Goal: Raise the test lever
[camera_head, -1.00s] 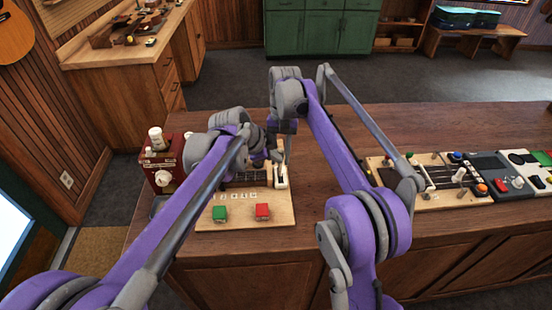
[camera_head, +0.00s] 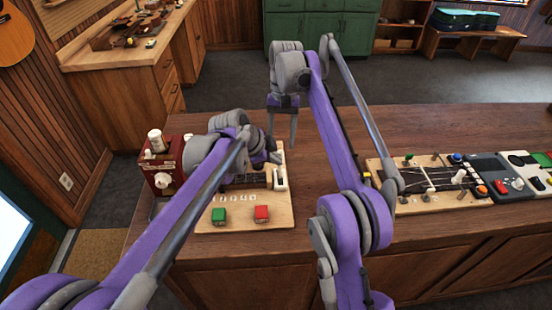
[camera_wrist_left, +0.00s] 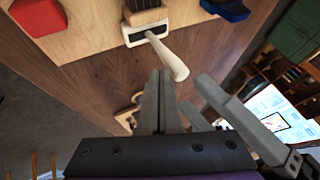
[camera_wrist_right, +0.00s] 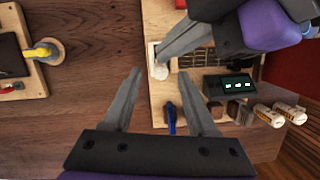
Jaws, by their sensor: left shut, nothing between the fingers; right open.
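The white test lever (camera_head: 280,179) stands in a pale slotted housing at the right edge of a wooden test board (camera_head: 236,224). In the left wrist view its rod (camera_wrist_left: 174,62) sticks out from the housing. My left gripper (camera_wrist_left: 161,74) is shut and empty, its tips close beside the rod; I cannot tell if they touch. The right wrist view shows the left fingers next to the lever (camera_wrist_right: 159,70). My right gripper (camera_head: 282,141) is open and empty above the board's back right part, its fingers apart in the right wrist view (camera_wrist_right: 165,85).
A red box (camera_head: 162,170) with white knobs stands left. More panels (camera_head: 440,180) lie right. The counter between is clear. My two arms are close together.

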